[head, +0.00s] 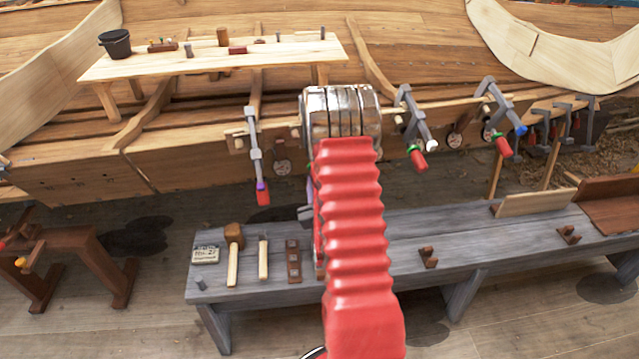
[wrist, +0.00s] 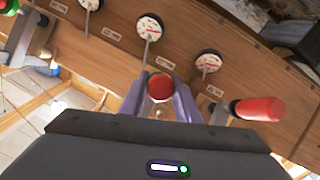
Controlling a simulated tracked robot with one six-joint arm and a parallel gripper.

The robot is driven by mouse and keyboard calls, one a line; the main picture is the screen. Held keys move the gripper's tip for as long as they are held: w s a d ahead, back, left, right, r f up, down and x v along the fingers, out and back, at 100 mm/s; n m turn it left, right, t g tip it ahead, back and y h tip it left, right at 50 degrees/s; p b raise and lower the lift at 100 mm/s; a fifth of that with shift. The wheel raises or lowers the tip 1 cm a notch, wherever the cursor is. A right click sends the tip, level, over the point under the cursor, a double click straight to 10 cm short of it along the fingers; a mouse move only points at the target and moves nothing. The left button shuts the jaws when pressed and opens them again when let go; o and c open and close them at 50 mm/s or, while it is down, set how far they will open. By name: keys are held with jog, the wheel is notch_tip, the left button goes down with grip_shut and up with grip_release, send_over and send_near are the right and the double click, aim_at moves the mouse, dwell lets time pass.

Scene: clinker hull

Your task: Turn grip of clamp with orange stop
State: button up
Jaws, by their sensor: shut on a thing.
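In the wrist view, the two purple fingers of my gripper (wrist: 160,98) are closed around a round red grip (wrist: 160,86), seen nearly end-on. A pale part shows just below this grip between the fingers; I cannot make out an orange stop there. In the head view, my red arm hides the gripped clamp and most of my gripper. To its left hangs a grey clamp (head: 255,150) with a purple stop and red grip. To its right are clamps with green stops and red grips, one nearer (head: 417,158) and one farther (head: 502,145).
In the wrist view another red grip (wrist: 258,108) sticks out close to the right finger. White dials (wrist: 150,28) line the plank. A grey bench (head: 400,250) with a mallet (head: 234,238) and other tools stands below my arm.

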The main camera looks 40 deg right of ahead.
dwell(0.3)
jog(key=o, duration=1)
jog(key=shift+o, duration=0.2)
